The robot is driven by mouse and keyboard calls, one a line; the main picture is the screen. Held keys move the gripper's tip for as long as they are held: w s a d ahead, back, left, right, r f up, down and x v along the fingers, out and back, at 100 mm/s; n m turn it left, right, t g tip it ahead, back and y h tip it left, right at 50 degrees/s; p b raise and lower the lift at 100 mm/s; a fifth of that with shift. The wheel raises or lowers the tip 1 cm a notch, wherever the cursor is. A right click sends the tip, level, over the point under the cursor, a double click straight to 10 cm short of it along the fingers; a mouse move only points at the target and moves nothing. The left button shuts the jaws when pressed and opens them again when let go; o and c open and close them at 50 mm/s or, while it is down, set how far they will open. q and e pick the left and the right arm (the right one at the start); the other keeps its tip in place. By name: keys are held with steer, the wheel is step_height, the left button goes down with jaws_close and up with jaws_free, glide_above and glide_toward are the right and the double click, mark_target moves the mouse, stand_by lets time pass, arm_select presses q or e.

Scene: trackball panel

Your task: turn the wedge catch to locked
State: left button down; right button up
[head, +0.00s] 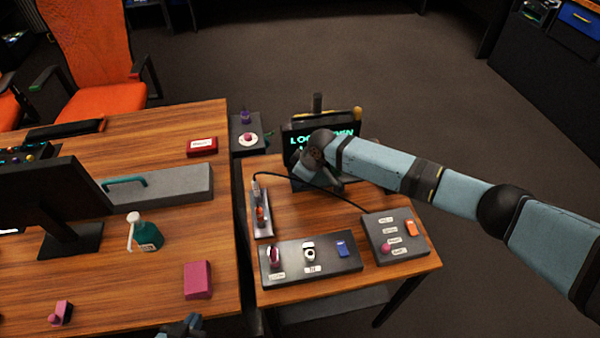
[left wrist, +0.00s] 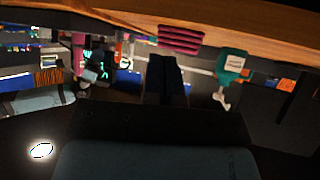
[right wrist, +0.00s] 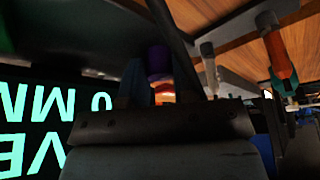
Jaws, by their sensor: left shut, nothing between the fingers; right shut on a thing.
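I cannot tell for sure which part is the wedge catch. A dark panel (head: 330,267) on the small table carries a magenta knob (head: 274,257), a white-and-black knob (head: 308,251) and a blue piece (head: 343,247); their labels are too small to read. My right arm reaches in from the right, above and behind this panel, and its gripper is hidden in the head view. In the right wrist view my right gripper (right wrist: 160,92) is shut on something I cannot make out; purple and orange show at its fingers. My left gripper (head: 185,326) is shut and empty, low in the picture; its fingers also show in the left wrist view (left wrist: 166,75).
A screen (head: 293,140) with green letters stands behind my right forearm. A black cable (head: 335,196) crosses the small table. A box (head: 403,238) with an orange switch is at right. A green bottle (head: 147,234) and a pink block (head: 198,281) stand on the left desk.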

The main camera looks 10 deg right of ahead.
steer(key=shift+s+r+m+p, duration=0.1)
steer(key=shift+r+m+p, duration=0.15)
steer(key=shift+m+p, duration=0.65)
steer(key=m+t+h+p, duration=0.1)
steer(key=m+h+p, duration=0.1)
steer(key=m+p, duration=0.3)
steer(key=shift+a+p, duration=0.15)
steer(key=shift+p, duration=0.5)
steer(key=shift+f+m+h+p, duration=0.1)
steer(key=shift+m+h+p, duration=0.2)
steer(key=shift+m+p, duration=0.15)
steer(key=shift+m+t+h+p, duration=0.3)
steer(key=shift+m+p, duration=0.2)
steer(key=shift+m, duration=0.45)
steer(key=shift+f+m+h+p, duration=0.15)
steer(key=shift+m+h+p, duration=0.25)
steer(key=shift+m, duration=0.5)
steer(key=m+h, duration=0.1)
steer(key=m, duration=0.2)
steer(key=shift+a, duration=0.1)
steer(key=shift+m+h, duration=0.4)
steer(key=shift+m, duration=0.8)
